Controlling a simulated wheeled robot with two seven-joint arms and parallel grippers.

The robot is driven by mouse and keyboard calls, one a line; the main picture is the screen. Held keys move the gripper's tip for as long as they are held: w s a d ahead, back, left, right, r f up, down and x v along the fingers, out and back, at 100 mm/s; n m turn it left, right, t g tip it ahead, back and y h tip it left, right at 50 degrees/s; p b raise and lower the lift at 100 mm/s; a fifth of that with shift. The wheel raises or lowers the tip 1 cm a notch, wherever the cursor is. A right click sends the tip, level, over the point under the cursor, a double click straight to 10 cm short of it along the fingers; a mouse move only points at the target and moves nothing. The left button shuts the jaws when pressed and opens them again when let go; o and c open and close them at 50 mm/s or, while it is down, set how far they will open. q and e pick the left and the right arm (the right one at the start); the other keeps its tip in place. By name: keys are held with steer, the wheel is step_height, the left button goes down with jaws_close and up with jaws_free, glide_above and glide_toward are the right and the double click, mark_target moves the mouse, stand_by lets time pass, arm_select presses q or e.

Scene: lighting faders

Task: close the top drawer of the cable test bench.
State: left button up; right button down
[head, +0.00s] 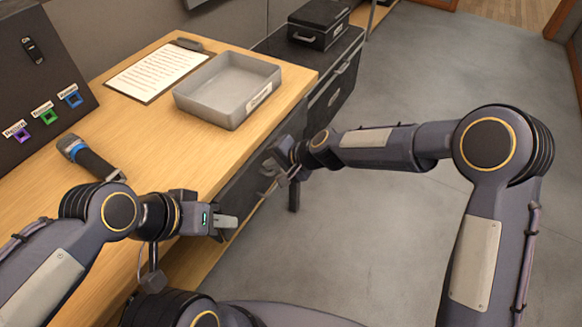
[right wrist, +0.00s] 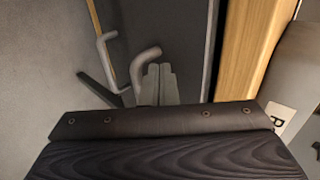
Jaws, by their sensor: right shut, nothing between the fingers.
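The cable test bench has a wooden top (head: 150,130) and dark drawer fronts below its front edge. In the right wrist view a dark drawer front (right wrist: 170,30) stands beside the wooden top's edge, with a dark gap between; how far the drawer is out I cannot tell. A grey bar handle (right wrist: 145,62) and a second handle (right wrist: 104,48) show there. My right gripper (right wrist: 158,84) is shut and empty, close to the nearer handle; contact is unclear. It also shows in the head view (head: 283,180), at the bench front. My left gripper (head: 228,222) hangs near the front edge, its jaws unclear.
On the bench are a grey tray (head: 225,95), a clipboard with paper (head: 160,72), a handheld scanner (head: 90,158) and a dark panel with coloured labels (head: 40,95). A black case (head: 318,22) sits on a dark cabinet (head: 335,75) beyond. The floor at right is clear.

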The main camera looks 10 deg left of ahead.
mark_target(263, 158)
steer(key=a, duration=0.2)
steer(key=shift+w+a, duration=0.3)
steer(key=shift+w, duration=0.1)
arm_select(q)
steer(key=shift+a+r, duration=0.3)
steer(key=shift+r, duration=0.05)
arm_select(e)
steer(key=shift+a, duration=0.1)
steer(key=shift+a+r, duration=0.1)
steer(key=shift+r, duration=0.1)
